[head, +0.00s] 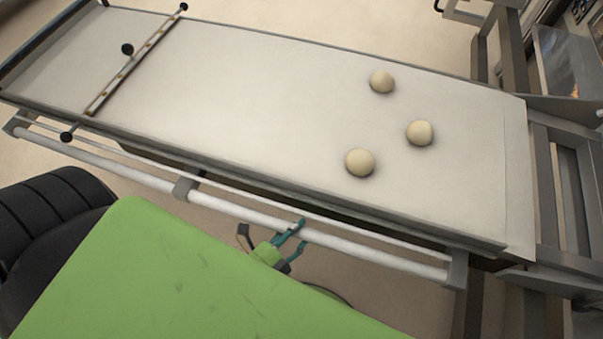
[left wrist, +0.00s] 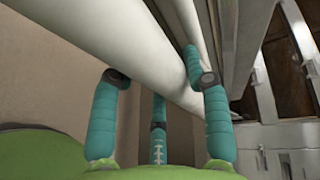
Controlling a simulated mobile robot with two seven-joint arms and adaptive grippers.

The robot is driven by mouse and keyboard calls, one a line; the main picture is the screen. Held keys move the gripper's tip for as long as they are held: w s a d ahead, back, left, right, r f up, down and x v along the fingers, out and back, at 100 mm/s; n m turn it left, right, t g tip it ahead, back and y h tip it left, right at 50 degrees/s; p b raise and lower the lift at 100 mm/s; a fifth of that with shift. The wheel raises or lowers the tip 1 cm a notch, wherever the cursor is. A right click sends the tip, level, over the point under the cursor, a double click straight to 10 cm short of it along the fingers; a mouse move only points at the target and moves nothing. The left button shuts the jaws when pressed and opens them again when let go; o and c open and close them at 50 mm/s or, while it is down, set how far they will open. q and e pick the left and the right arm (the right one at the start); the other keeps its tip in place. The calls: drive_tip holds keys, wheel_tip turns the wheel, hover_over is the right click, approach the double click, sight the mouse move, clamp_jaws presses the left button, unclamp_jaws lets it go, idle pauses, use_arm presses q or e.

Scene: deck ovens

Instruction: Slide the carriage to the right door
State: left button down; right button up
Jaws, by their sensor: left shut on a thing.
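The carriage (head: 250,100) is a long, pale flat bed with a white push rail (head: 345,246) along its near side. My left gripper (head: 292,232) is at this rail, right of its middle bracket, with its teal fingers around the bar. The left wrist view shows the same rail (left wrist: 110,40) running between the teal fingers, which are shut on it. Three dough balls lie on the right half of the bed; one is the near dough ball (head: 360,162). The right gripper does not show. No door can be made out clearly.
A slim crossbar (head: 135,62) with black knobs lies across the bed's left end. A grey metal frame (head: 565,190) stands close against the bed's right end. Pale floor (head: 320,20) is open beyond the far side. My green body covers the lower left.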

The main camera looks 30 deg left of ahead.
use_arm(q)
drive_tip(key=shift+s+d, duration=0.15)
drive_tip(key=shift+s, duration=0.7)
drive_tip(key=shift+s+d, duration=0.1)
drive_tip(key=shift+s, duration=0.75)
drive_tip(key=c, duration=0.6)
unclamp_jaws()
drive_tip(key=shift+s, duration=0.1)
drive_tip(key=v, duration=1.2)
